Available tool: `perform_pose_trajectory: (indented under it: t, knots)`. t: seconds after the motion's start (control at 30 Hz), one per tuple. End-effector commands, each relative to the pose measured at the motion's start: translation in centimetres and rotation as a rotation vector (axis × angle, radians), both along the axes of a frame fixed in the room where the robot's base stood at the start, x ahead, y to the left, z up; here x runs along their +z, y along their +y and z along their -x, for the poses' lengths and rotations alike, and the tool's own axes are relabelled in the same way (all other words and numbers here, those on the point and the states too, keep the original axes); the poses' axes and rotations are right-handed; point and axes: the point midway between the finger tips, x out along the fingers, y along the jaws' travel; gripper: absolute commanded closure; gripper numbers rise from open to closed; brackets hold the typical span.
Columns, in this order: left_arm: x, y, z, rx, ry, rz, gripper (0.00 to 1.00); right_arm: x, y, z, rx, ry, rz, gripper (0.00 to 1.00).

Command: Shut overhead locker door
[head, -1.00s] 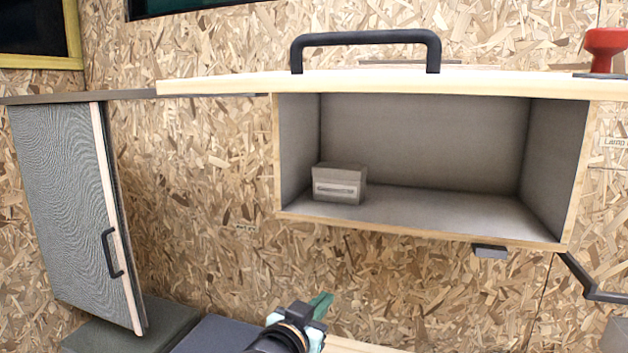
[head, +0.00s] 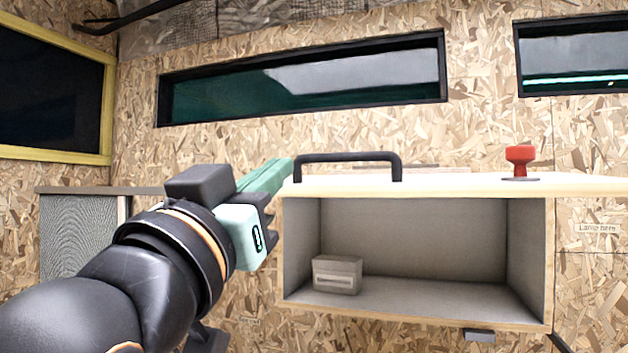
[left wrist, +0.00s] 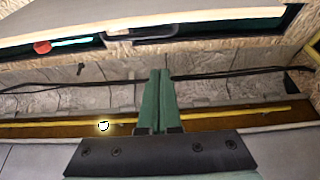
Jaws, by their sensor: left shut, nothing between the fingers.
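The overhead locker (head: 420,318) is an open-fronted box on the chipboard wall in the head view. Its door (head: 460,184) is raised and seen nearly edge-on as a pale strip above the opening. A black bar handle (head: 350,157) stands on the door. My left gripper (head: 284,170) is shut and empty, its green fingers at the left end of the handle in the picture; I cannot tell whether they touch. In the left wrist view the shut fingers (left wrist: 157,75) point toward a pale-edged panel (left wrist: 120,32), apparently the door. My right gripper is not in view.
A small grey box (head: 337,275) sits inside the locker at the left. A red knob-like object (head: 520,160) stands by the door's right part. Dark windows (head: 300,82) lie above. A grey cabinet (head: 78,235) stands at left, partly behind my arm.

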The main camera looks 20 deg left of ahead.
Motion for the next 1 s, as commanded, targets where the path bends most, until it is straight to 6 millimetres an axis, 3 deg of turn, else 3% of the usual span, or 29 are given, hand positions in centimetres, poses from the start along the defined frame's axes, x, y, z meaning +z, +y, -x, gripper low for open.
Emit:
perform_pose_trajectory:
  t: [0.47,0.5,0.7,1.0]
  knots:
    - [3.9,0.1,-8.9,0.003,0.006,-0.001,1.00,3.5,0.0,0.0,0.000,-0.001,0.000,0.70]
    - [2.6,0.1,-8.8,0.001,0.007,0.000,1.00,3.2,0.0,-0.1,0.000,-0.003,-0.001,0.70]
    - [0.5,0.1,-8.8,0.001,0.004,0.000,1.00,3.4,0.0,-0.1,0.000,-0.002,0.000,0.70]
    - [-0.3,0.0,-8.8,0.001,0.001,0.000,1.00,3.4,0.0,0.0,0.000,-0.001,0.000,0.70]
